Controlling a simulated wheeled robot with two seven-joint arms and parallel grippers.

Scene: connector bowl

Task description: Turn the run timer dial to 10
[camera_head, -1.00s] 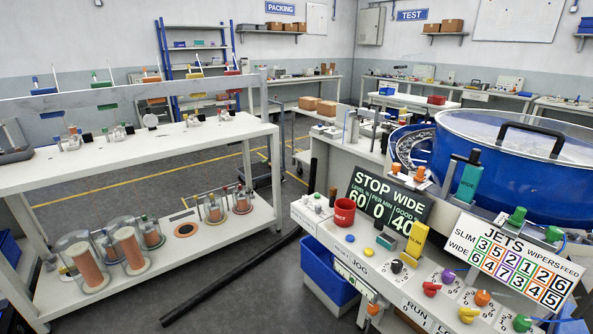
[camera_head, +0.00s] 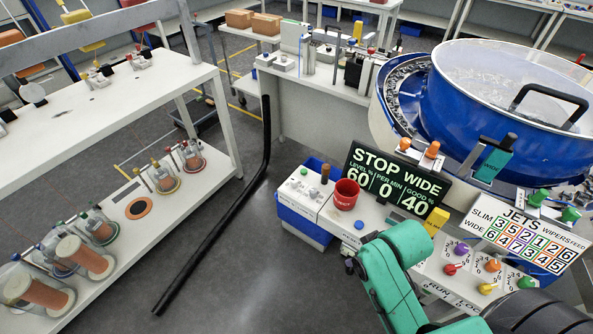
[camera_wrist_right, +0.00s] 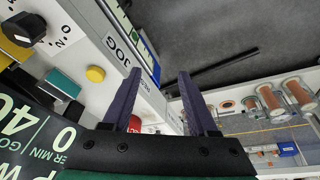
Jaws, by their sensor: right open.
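A black dial (camera_wrist_right: 24,30) with a white pointer shows at the upper left of the right wrist view, on the white panel. Markings around it are partly cut off, so I cannot read its setting or confirm that it is the run timer. In the head view my green right arm covers that part of the panel. My right gripper (camera_wrist_right: 157,75) is open and empty, its two dark fingers apart above the panel's front edge, away from the dial. In the head view its fingers are hidden by the arm. My left gripper is in no current view.
A red cup (camera_head: 346,193) and the STOP WIDE display (camera_head: 394,187) stand on the panel. A yellow button (camera_wrist_right: 95,74) and teal block (camera_wrist_right: 62,84) are near the dial. Several coloured knobs (camera_head: 461,250) lie right of my arm. The blue bowl (camera_head: 500,110) stands behind.

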